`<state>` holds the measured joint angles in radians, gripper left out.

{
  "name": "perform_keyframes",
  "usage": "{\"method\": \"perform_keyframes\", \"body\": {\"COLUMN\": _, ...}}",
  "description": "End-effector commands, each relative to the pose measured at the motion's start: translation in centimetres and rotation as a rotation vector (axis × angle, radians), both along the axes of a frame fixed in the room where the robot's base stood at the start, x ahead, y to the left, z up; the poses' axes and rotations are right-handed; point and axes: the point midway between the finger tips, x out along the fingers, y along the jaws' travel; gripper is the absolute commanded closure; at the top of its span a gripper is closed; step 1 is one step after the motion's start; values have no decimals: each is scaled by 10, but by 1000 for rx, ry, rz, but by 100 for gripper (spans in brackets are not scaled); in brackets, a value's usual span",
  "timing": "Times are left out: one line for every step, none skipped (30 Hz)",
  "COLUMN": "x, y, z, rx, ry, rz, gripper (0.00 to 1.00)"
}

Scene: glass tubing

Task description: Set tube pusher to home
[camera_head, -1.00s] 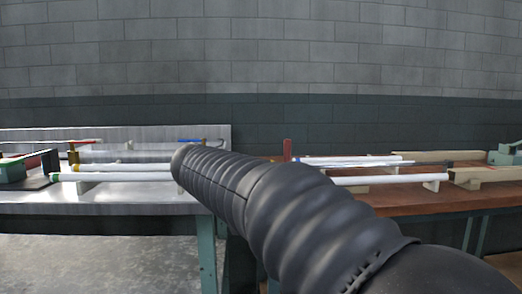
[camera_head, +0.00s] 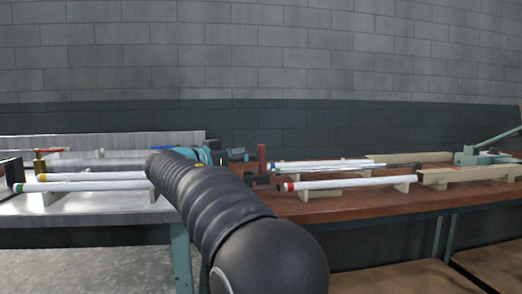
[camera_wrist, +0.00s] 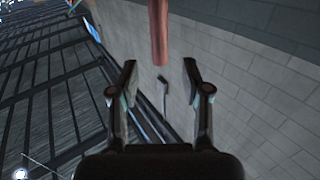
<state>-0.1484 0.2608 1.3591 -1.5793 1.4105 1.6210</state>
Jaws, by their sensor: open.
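I cannot tell for certain which part is the tube pusher. A red-brown upright post (camera_head: 262,158) stands at the left end of the right bench, beside a small dark block. In the wrist view a red-brown bar (camera_wrist: 158,32) reaches down from the top edge; it looks like the same post. My gripper (camera_wrist: 159,70) is open and empty, and the bar's lower end lies in line with the gap between its fingers. I cannot tell how far off it is. In the head view my black ribbed arm covers much of the gap between the benches.
White tubes (camera_head: 345,183) with coloured ends lie on supports on the brown right bench (camera_head: 330,208). More white tubes (camera_head: 85,187) lie on the metal left bench (camera_head: 60,208). A green lever device (camera_head: 484,157) stands far right. A block wall is behind.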

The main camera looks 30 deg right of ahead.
Motion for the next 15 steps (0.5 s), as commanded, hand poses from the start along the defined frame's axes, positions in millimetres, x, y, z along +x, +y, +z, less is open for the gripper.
{"method": "perform_keyframes", "body": {"x": 2, "y": -11, "z": 1, "rx": 0, "ry": 1, "rz": -4, "gripper": 52}}
{"method": "perform_keyframes", "body": {"x": 4, "y": -16, "z": 1, "rx": 0, "ry": 1, "rz": -4, "gripper": 52}}
{"method": "perform_keyframes", "body": {"x": 7, "y": -23, "z": 1, "rx": 0, "ry": 1, "rz": -3, "gripper": 52}}
{"method": "perform_keyframes", "body": {"x": 8, "y": -27, "z": 1, "rx": 0, "ry": 1, "rz": -3, "gripper": 52}}
{"method": "perform_keyframes", "body": {"x": 9, "y": -32, "z": 1, "rx": 1, "ry": 1, "rz": -4, "gripper": 52}}
{"method": "perform_keyframes", "body": {"x": 11, "y": -38, "z": 1, "rx": 1, "ry": 1, "rz": -2, "gripper": 52}}
{"method": "perform_keyframes", "body": {"x": 13, "y": -41, "z": 1, "rx": 1, "ry": 1, "rz": -2, "gripper": 52}}
{"method": "perform_keyframes", "body": {"x": 14, "y": -45, "z": 1, "rx": 1, "ry": 1, "rz": -3, "gripper": 52}}
{"method": "perform_keyframes", "body": {"x": 15, "y": -49, "z": 1, "rx": 1, "ry": 1, "rz": -2, "gripper": 52}}
{"method": "perform_keyframes", "body": {"x": 16, "y": -52, "z": 0, "rx": 1, "ry": 1, "rz": -2, "gripper": 52}}
{"method": "perform_keyframes", "body": {"x": 17, "y": -54, "z": 0, "rx": 1, "ry": 0, "rz": -1, "gripper": 52}}
{"method": "perform_keyframes", "body": {"x": 18, "y": -57, "z": 0, "rx": 1, "ry": 0, "rz": -1, "gripper": 52}}
{"method": "perform_keyframes", "body": {"x": 18, "y": -58, "z": 0, "rx": 1, "ry": 0, "rz": -1, "gripper": 52}}
{"method": "perform_keyframes", "body": {"x": 19, "y": -60, "z": 0, "rx": 1, "ry": 0, "rz": -1, "gripper": 52}}
{"method": "perform_keyframes", "body": {"x": 19, "y": -61, "z": 0, "rx": 1, "ry": 0, "rz": -1, "gripper": 52}}
